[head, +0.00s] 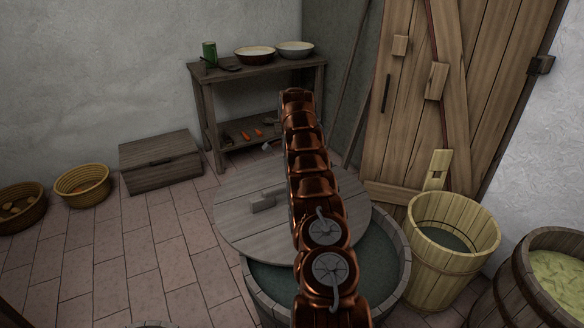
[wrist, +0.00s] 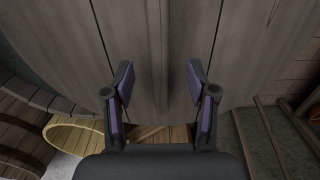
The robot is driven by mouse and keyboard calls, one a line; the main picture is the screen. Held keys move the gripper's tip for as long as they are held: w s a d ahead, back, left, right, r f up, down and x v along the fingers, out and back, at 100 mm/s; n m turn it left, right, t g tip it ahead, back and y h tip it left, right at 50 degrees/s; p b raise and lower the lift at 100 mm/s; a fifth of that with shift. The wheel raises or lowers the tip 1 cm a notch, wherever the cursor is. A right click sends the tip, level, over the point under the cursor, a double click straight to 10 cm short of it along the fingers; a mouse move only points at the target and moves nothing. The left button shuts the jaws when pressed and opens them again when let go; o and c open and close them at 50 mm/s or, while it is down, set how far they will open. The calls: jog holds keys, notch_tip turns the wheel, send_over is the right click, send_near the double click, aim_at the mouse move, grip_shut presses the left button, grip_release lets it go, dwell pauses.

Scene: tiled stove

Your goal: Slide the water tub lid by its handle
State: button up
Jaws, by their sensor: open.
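The round grey plank lid (head: 240,230) lies over the far left part of the wooden water tub (head: 262,300), with water (head: 375,262) showing at the right and front. A blocky wooden handle (head: 264,201) stands on the lid, partly hidden behind my copper arm. The lid (wrist: 80,50) fills the upper wrist view. My gripper (wrist: 160,80) is open there, its two fingers apart above the planks. A raised strip (wrist: 158,45) runs between the fingers; I cannot tell whether it is the handle. No grip contact shows. The arm hides the gripper in the head view.
A wooden bucket (head: 455,265) and a barrel (head: 530,300) stand close right of the tub. A plank door (head: 410,110) is behind. A shelf table (head: 260,78) with bowls, a chest (head: 160,165) and baskets (head: 82,184) stand farther back. Tiled floor is free at left.

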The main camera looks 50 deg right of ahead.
jog(key=shift+f+b, duration=0.55)
jog(key=shift+f, duration=2.75)
grip_shut()
